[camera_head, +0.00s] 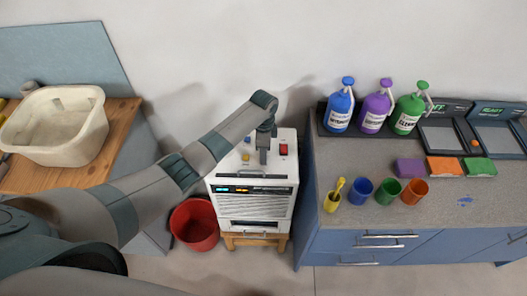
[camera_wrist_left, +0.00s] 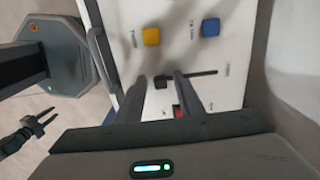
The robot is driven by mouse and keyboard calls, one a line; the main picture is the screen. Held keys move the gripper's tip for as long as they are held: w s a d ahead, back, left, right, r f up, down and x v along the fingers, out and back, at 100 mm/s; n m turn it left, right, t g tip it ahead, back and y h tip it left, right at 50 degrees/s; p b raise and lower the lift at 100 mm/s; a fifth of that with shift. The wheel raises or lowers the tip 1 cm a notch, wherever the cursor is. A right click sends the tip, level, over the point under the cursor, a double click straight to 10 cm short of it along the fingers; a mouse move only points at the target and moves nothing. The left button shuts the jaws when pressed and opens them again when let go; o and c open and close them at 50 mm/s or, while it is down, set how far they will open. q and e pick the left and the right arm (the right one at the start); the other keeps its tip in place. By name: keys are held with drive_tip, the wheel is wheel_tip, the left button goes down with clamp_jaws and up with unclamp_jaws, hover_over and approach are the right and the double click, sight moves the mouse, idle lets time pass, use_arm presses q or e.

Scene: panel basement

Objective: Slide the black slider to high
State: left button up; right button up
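The white panel box (camera_head: 252,187) stands on a small wooden stool in the head view. My left gripper (camera_head: 263,158) points down at its top face. In the left wrist view the black slider (camera_wrist_left: 162,82) is a small dark knob at one end of a thin dark slot (camera_wrist_left: 203,73). My left gripper (camera_wrist_left: 161,76) is open, with one finger on each side of the knob. Contact cannot be told. The labels are too blurred to read. In the head view the slider is hidden by my gripper. My right gripper (camera_wrist_left: 45,117) shows small at the left wrist view's edge, its fingers apart.
The panel top also has a yellow button (camera_wrist_left: 151,36), a blue button (camera_wrist_left: 210,27) and a red piece (camera_wrist_left: 178,112) partly hidden by my gripper. A red bucket (camera_head: 194,224) stands left of the box. A blue cabinet (camera_head: 340,240) with bottles and cups stands right.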

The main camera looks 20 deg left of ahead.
use_arm(q)
clamp_jaws()
drive_tip(key=shift+w, duration=0.1)
drive_tip(key=w+b, duration=0.2)
drive_tip(key=w+a+b, duration=0.1)
drive_tip(key=w+b, duration=0.1)
drive_tip(key=b, duration=0.1)
drive_tip(key=w+a+b, duration=0.1)
drive_tip(key=w+b, duration=0.1)
drive_tip(key=w, duration=0.1)
drive_tip(key=shift+w+a+f+b, duration=0.1)
drive_tip(key=shift+f+b, duration=0.15)
drive_tip(key=shift+b, duration=0.1)
drive_tip(key=shift+w+a+r+b, duration=0.15)
drive_tip(key=shift+w+b, duration=0.35)
drive_tip(key=shift+r, duration=0.2)
drive_tip(key=shift+w, duration=0.1)
